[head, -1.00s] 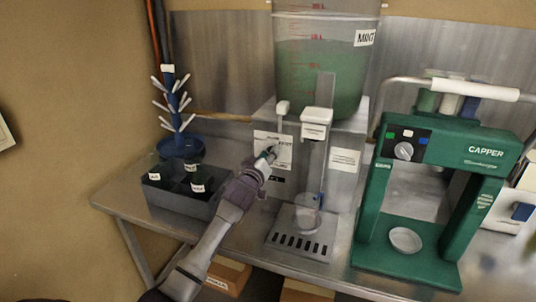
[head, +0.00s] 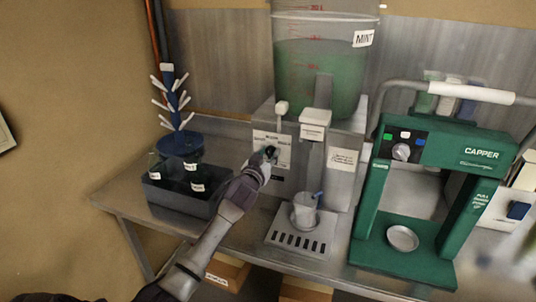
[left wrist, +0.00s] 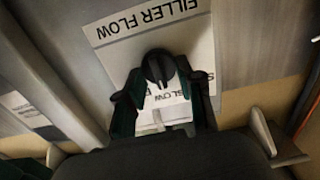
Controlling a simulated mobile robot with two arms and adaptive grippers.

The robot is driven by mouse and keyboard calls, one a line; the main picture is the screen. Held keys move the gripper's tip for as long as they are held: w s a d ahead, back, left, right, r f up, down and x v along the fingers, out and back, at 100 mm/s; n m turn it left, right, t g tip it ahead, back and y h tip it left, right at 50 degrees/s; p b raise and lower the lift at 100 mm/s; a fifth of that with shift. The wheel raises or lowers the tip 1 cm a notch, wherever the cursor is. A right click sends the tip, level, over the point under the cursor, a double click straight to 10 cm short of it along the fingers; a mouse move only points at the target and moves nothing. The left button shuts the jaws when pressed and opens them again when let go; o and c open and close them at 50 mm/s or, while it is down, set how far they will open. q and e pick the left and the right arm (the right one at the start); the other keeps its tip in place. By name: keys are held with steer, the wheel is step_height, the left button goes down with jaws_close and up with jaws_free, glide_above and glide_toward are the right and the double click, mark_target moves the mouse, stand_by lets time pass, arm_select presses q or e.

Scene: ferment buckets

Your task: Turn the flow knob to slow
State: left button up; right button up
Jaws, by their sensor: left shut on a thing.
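The flow knob (left wrist: 158,68) is small and dark and sits on a white plate marked FILLER FLOW (left wrist: 150,22) in the left wrist view. The word SLOW shows on the plate below the knob; which way the knob points is hard to tell. In the head view, the knob (head: 270,152) is on the front of the filler (head: 345,185). My left gripper (head: 264,160) reaches it from the front left. In the left wrist view its fingers (left wrist: 162,98) are either side of the knob, shut on it. My right gripper is not in view.
A green capper (head: 440,160) stands to the right. A grey crate of dark bottles (head: 180,200) and a blue bottle tree (head: 172,105) are left.

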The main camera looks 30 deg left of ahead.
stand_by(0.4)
arm_select(q)
steer(key=o, duration=1.1)
steer(key=shift+o, duration=0.2)
steer(key=shift+s, duration=0.1)
steer(key=v, duration=1.1)
steer(key=shift+s, duration=0.4)
steer(key=shift+f, duration=0.1)
